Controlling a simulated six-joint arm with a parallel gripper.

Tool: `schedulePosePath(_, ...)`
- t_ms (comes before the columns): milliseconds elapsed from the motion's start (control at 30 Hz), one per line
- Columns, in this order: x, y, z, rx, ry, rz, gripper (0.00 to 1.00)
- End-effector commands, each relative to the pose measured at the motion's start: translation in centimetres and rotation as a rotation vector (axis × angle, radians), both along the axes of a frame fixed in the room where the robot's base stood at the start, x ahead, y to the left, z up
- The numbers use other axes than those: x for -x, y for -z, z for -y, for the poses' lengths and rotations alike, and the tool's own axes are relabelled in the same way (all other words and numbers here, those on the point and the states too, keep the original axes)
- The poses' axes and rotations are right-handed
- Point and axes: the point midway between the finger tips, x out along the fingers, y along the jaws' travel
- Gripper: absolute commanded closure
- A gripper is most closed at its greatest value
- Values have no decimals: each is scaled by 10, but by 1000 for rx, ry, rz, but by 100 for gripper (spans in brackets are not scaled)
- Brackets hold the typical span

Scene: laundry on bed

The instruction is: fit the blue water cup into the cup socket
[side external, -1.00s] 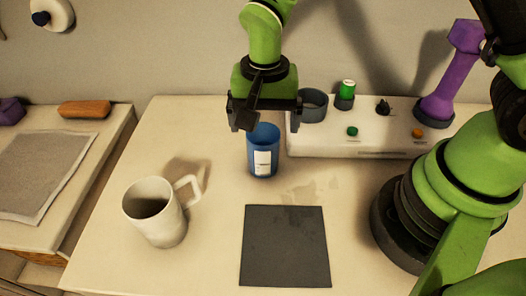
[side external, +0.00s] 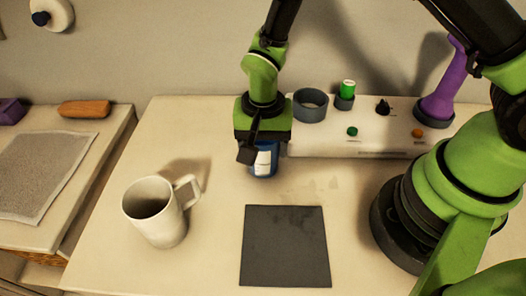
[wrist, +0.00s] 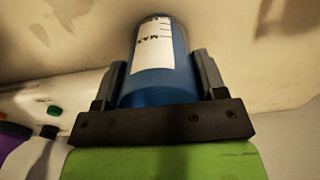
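The blue water cup (side external: 265,162) stands on the table in front of the white console's left end; its upper part is hidden by my gripper in the side view. In the wrist view the cup (wrist: 160,85), with its white "MAX" label, sits between both fingers, which lie against its sides. My gripper (side external: 262,150) points down over the cup and looks shut on it. The cup socket (side external: 310,106), a dark grey ring, is on the console's left end, up and right of the cup, and looks empty.
The white console (side external: 365,145) also carries a green-capped item (side external: 346,93), a black knob, two buttons and a purple handle (side external: 440,90). A white mug (side external: 156,212) stands front left. A dark mat (side external: 285,247) lies in front, with bare table around it.

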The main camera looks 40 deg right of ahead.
Motion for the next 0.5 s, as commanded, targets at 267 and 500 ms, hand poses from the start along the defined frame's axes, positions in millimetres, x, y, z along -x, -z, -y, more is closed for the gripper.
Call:
schedulePosePath(267, 0, 0, 0, -1, 0, 1, 67)
schedulePosePath(500, 0, -5, 0, -1, 0, 2, 67)
